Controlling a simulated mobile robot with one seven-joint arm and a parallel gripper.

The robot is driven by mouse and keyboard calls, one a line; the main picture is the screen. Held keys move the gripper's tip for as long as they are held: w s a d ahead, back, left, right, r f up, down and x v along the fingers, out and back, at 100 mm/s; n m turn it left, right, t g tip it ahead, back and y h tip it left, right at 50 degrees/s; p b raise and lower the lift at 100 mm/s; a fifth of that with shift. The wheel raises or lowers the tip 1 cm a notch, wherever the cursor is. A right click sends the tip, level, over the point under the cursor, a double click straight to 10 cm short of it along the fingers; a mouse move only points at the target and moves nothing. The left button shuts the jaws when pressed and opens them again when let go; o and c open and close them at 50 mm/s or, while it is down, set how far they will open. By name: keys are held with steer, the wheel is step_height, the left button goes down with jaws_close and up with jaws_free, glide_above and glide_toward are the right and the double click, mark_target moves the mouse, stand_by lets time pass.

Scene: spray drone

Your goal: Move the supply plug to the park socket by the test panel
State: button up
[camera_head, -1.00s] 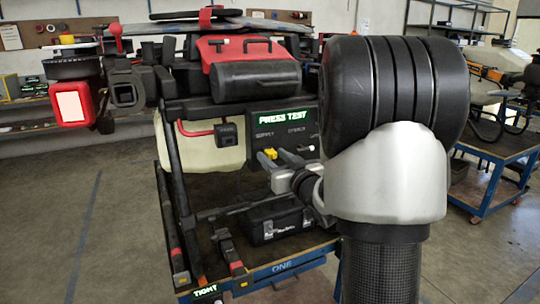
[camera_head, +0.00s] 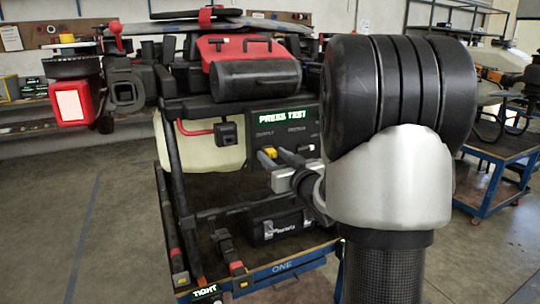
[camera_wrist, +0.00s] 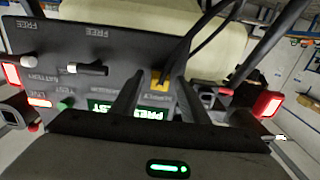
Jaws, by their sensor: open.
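The yellow supply plug (camera_head: 270,153) sits at the dark test panel (camera_head: 290,135), under the SUPPLY label. It also shows in the wrist view (camera_wrist: 159,82), where the panel appears upside down. My gripper (camera_head: 279,160) is at the panel with its fingers beside the plug. In the wrist view my gripper (camera_wrist: 154,88) has its two fingers apart, with the yellow plug between or just beyond the tips. I cannot tell whether they touch it. A dark cable runs up from the plug. I cannot make out which fitting is the park socket.
The drone's red and black body (camera_head: 255,65) stands above the panel, with a pale tank (camera_head: 205,150) behind. A black box (camera_head: 275,225) lies on the cart (camera_head: 290,264) below. The wrist view shows a white-tipped knob (camera_wrist: 88,69) on the panel. Open floor lies left.

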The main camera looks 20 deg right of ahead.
jaws_close()
steer(key=s, duration=0.6)
stand_by(1.2)
steer(key=shift+d, duration=0.1)
